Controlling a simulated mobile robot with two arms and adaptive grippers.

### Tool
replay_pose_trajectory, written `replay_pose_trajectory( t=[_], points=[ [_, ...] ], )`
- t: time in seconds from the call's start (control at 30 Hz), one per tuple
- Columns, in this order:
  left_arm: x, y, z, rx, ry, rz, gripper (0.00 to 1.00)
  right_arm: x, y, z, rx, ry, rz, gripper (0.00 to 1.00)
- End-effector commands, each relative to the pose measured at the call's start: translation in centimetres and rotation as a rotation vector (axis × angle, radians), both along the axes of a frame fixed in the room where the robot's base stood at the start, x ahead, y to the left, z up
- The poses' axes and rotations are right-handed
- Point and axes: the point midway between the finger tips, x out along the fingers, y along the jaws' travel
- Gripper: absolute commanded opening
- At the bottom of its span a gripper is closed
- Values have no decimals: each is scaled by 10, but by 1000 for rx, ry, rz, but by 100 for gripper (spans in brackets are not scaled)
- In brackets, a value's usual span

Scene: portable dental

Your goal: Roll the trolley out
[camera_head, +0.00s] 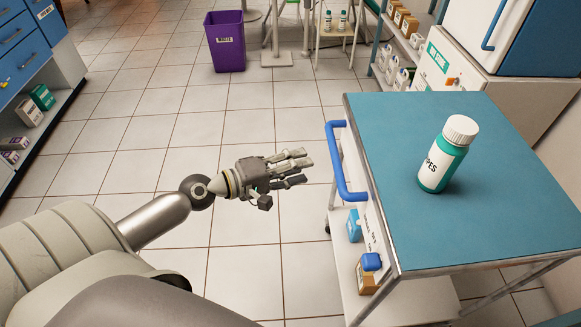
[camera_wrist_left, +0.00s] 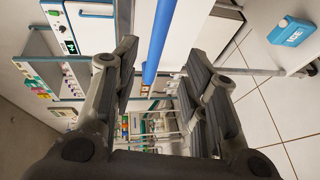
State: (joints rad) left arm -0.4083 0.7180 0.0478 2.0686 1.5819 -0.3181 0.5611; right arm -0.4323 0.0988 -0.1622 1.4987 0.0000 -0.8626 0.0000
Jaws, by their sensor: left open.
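The trolley has a teal top (camera_head: 490,215) and stands at the right in the head view. Its blue push handle (camera_head: 340,165) runs along its left side. My left gripper (camera_head: 303,168) is open and empty, just left of the handle with a small gap. In the left wrist view the blue handle (camera_wrist_left: 158,42) shows as a bar ahead of and between the open fingers (camera_wrist_left: 165,75), apart from them. My right gripper is not in view.
A green bottle with a white cap (camera_head: 446,152) stands on the trolley top. Boxes (camera_head: 366,278) sit on its lower shelf. A purple bin (camera_head: 225,41) stands at the back. Blue drawers (camera_head: 22,50) are at left, a white cabinet (camera_head: 500,100) behind the trolley. Tiled floor at left is clear.

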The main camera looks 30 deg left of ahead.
Motion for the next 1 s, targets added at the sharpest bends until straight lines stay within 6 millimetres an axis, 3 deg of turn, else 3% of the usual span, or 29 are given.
replay_pose_trajectory(
  t=[0.2, 0.8, 0.93, 1.0],
  points=[
    [-10, 6, 2, 1, 1, 0, 41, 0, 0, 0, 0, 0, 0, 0],
    [-11, 7, 2, 2, 0, 0, 41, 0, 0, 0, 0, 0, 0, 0],
    [-13, 8, -16, 53, 10, -1, 41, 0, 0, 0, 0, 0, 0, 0],
    [-16, 8, -39, 121, 24, -7, 41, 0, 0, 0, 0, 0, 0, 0]
  ],
)
